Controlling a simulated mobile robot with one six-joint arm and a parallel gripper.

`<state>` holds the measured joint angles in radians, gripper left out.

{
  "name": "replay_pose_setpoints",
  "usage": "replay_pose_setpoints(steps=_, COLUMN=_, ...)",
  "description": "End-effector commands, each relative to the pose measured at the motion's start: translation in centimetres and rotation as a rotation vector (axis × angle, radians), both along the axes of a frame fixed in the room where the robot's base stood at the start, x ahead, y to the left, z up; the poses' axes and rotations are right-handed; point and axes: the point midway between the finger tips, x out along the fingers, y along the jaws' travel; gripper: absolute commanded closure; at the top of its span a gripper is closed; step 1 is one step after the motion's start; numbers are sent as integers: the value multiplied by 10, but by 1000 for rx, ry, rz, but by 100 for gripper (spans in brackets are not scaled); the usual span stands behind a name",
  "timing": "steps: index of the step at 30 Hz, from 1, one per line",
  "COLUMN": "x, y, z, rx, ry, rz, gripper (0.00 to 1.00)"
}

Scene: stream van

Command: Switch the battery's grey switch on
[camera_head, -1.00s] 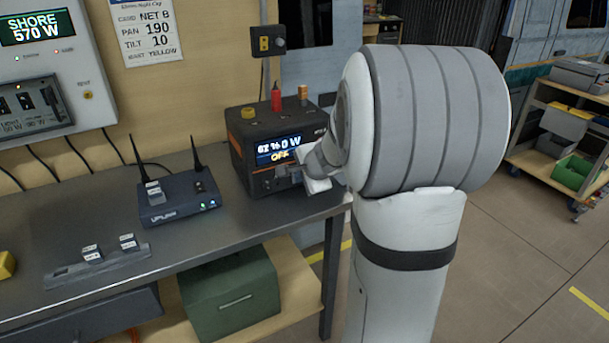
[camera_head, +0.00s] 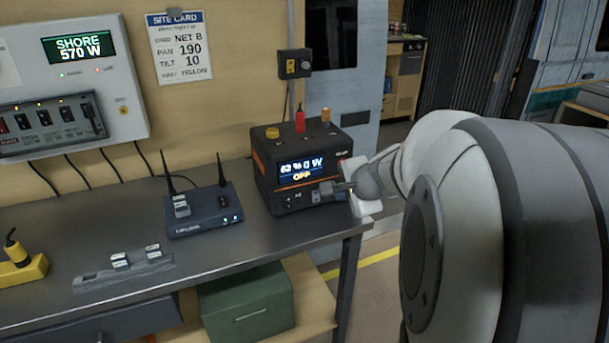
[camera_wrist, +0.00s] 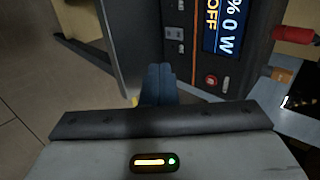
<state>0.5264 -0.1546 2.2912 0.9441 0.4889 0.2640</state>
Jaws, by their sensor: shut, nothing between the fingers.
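The battery (camera_head: 270,180) is a dark box with orange trim at the bench's right end. Its lit screen (camera_head: 301,169) reads a percentage, 0 W and OFF; it also shows sideways in the wrist view (camera_wrist: 222,22). A small grey piece on its lower front, seemingly the grey switch (camera_head: 326,187), is just left of my fingertips. My gripper (camera_head: 342,187) is shut and empty, pointing at the battery's front. In the wrist view, the shut fingertips (camera_wrist: 158,72) are beside the front panel and may hide the switch. I cannot tell whether they touch it.
A blue router (camera_head: 205,212) with two antennas stands left of the battery. A red plug (camera_head: 299,120) and other coloured caps rise from the battery's top. A grey strip (camera_head: 100,279) and a yellow block (camera_head: 20,270) lie further left. The bench's right edge is close to my gripper.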

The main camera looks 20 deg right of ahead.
Motion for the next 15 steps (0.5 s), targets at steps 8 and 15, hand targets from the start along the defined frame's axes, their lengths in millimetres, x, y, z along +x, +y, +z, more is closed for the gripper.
replay_pose_setpoints(steps=8, x=-2, y=9, z=14, rx=-18, ry=5, rz=37, gripper=100)
replay_pose_setpoints(steps=15, x=-30, y=70, z=90, rx=-174, ry=63, rz=343, gripper=100)
